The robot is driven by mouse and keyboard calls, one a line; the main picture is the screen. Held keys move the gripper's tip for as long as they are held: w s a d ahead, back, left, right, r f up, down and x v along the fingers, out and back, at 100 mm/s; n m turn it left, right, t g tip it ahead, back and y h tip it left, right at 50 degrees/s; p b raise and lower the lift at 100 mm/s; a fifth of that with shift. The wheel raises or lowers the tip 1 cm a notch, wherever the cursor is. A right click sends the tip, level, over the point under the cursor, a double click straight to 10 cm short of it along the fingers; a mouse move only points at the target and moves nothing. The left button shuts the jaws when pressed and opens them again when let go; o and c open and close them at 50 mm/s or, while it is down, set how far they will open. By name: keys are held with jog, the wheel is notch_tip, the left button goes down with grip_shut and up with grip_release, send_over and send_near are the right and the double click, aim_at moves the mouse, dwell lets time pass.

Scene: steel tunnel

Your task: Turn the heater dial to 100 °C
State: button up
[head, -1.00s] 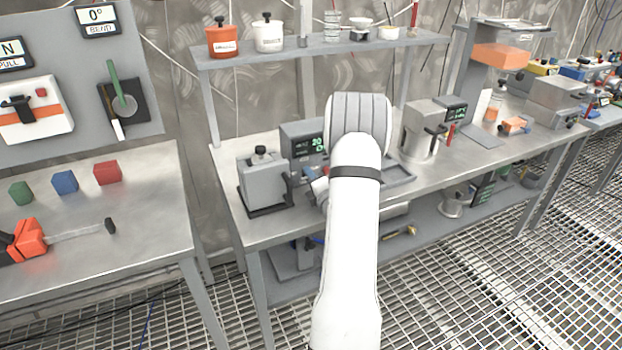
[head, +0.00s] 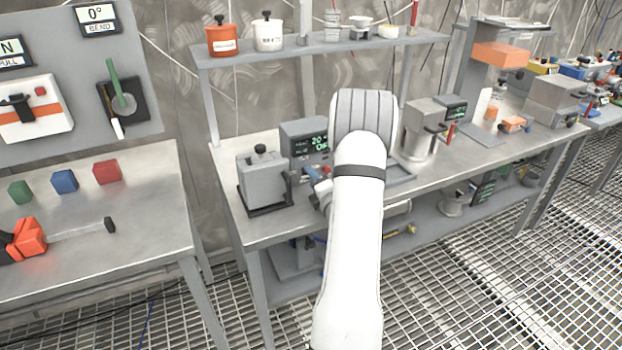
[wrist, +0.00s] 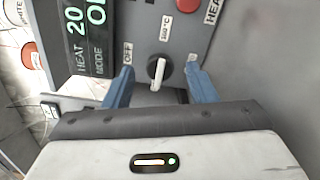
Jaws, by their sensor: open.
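The heater box (head: 300,135) stands on the middle bench with a dark display reading 20; my arm hides part of its front. In the wrist view its panel is turned sideways, and the display (wrist: 82,30) shows HEAT 20 and a partly cut-off MODE line. The dial (wrist: 158,72) is a dark round knob with a white bar, upright in the picture. An OFF label (wrist: 128,53) is at its upper left and a 100 °C label (wrist: 166,28) above it. My gripper (wrist: 160,71) is open, its blue fingers on either side of the dial, with gaps.
A red button (wrist: 188,4) sits on the panel beyond the dial. A grey device with a black knob (head: 262,180) stands left of the heater box. A grey pot-like device (head: 420,135) stands to the right. A shelf (head: 300,55) with jars runs above.

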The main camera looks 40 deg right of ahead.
jog(key=v, duration=0.5)
jog(key=shift+s, duration=0.45)
jog(key=shift+f, duration=0.1)
